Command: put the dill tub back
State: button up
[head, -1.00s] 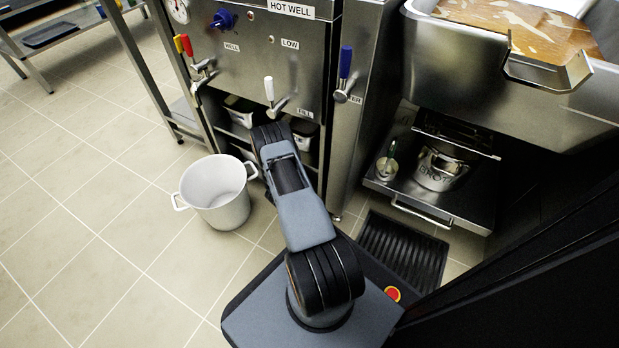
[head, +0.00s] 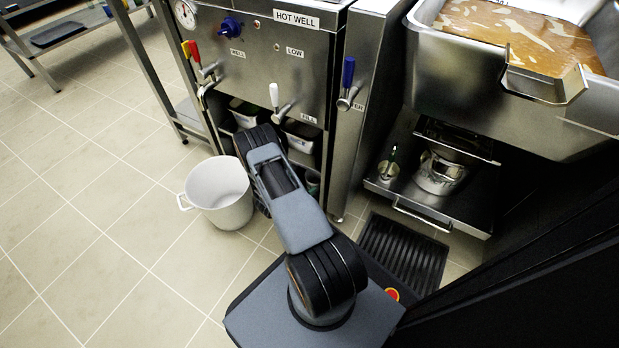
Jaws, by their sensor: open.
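Two tubs sit on the shelf under the hot well: one with dark green contents (head: 246,113) on the left, and a pale one with a dark top (head: 301,136) on the right. Which of them is the dill tub, I cannot tell; no label is readable. My arm reaches from the base up to the front of this shelf and covers part of it. My gripper is hidden beyond the arm's front joint, so its jaws and anything between them do not show.
Levers (head: 277,99) stick out from the hot well front (head: 265,60). At right, a pulled-out low shelf (head: 428,203) holds a metal pot (head: 440,174) and a small can (head: 388,170).

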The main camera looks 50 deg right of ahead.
jog(key=w+a+r+n+t+y+p, duration=0.1)
jog(key=w+a+r+n+t+y, duration=0.3)
jog(key=w+a+r+y, duration=0.5)
jog(key=w+a+r+n+t+y, duration=0.2)
jog(key=w+a+r+n+t, duration=0.3)
jog(key=a+r, duration=0.75)
jog(key=s+a+r+n+g+y, duration=0.1)
jog(key=s+a+r+n+y, duration=0.15)
jog(key=r, duration=0.35)
jog(key=s+a+r+n+g+y, duration=0.1)
jog(key=s+a+r+y, duration=0.1)
jog(key=s+a+r, duration=0.3)
jog(key=s+r+n+g, duration=0.2)
jog(key=s+r, duration=0.1)
jog(key=s, duration=0.5)
jog(key=s+r+n+g, duration=0.2)
jog(key=s+r+n, duration=0.1)
jog(key=s, duration=0.5)
jog(key=shift+s+d+r+g+h, duration=0.3)
jog(key=shift+s+d+r+h, duration=0.05)
jog(key=shift+r+h, duration=0.15)
